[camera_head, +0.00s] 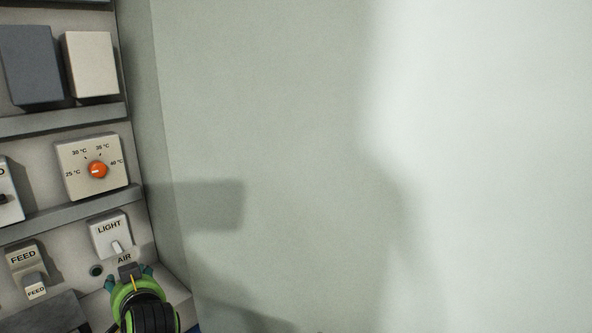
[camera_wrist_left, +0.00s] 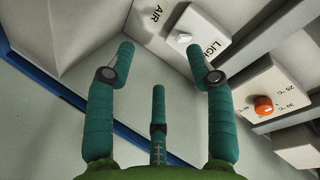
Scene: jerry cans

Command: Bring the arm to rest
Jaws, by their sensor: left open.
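My left gripper (camera_head: 129,279) is at the lower left of the head view, in front of the panel just below the AIR label. It has teal fingers on a green and black wrist. In the left wrist view the fingers of the left gripper (camera_wrist_left: 160,58) are spread apart, with nothing seen between them. A small grey block (camera_head: 128,269) shows between the fingers in the head view; I cannot tell if they touch it. My right gripper is not in view.
The panel holds a LIGHT switch (camera_head: 115,247), a FEED switch (camera_head: 36,287) and an orange temperature dial (camera_head: 97,170), which also shows in the wrist view (camera_wrist_left: 264,105). Grey ledges (camera_head: 70,208) cross the panel. A bare pale wall (camera_head: 280,130) fills the right.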

